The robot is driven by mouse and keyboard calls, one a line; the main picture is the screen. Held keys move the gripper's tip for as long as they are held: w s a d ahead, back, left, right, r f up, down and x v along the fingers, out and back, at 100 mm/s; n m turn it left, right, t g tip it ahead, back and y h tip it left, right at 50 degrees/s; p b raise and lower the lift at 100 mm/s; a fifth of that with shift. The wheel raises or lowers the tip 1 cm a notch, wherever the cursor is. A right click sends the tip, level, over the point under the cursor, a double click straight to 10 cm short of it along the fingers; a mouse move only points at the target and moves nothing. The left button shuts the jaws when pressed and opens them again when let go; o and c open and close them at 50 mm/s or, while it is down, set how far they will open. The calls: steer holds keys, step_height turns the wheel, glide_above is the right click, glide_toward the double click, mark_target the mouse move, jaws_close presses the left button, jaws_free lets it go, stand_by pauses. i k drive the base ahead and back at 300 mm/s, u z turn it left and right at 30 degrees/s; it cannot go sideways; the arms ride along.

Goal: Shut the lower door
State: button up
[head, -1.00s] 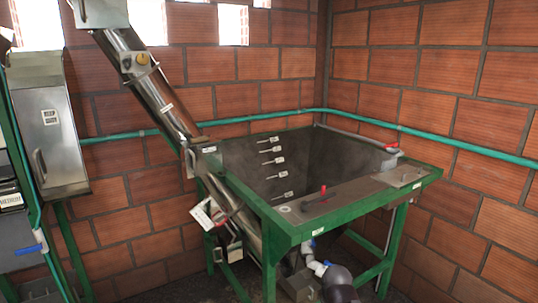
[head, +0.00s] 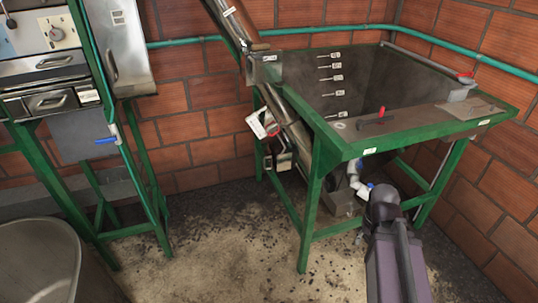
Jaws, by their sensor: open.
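The inclined metal elevator tube (head: 295,125) runs down beside the green-framed hopper (head: 345,148) in the head view. A small pale plate with a red mark (head: 262,122) sticks out at an angle from the tube's lower part. It looks like a lower door standing open, but I cannot tell for sure. A small box with a pale label (head: 279,157) sits below it on the tube. My arm shows at the lower right as a dark rounded joint and link. It is apart from the plate. My gripper is not visible.
A metal cabinet on green legs (head: 60,100) stands at the left. A grey tub (head: 40,260) is at the lower left. A grey pipe (head: 354,172) is under the hopper. Concrete floor (head: 220,245) is open between the cabinet and the hopper.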

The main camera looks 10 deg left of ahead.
mark_target(270, 156)
steer(key=u, duration=0.2)
steer(key=k, duration=0.7)
steer(key=u, duration=0.55)
steer(key=k, duration=0.6)
steer(key=u, duration=0.5)
steer(key=i, duration=1.45)
steer(key=z, duration=0.8)
steer(key=i, duration=0.8)
steer(key=z, duration=0.5)
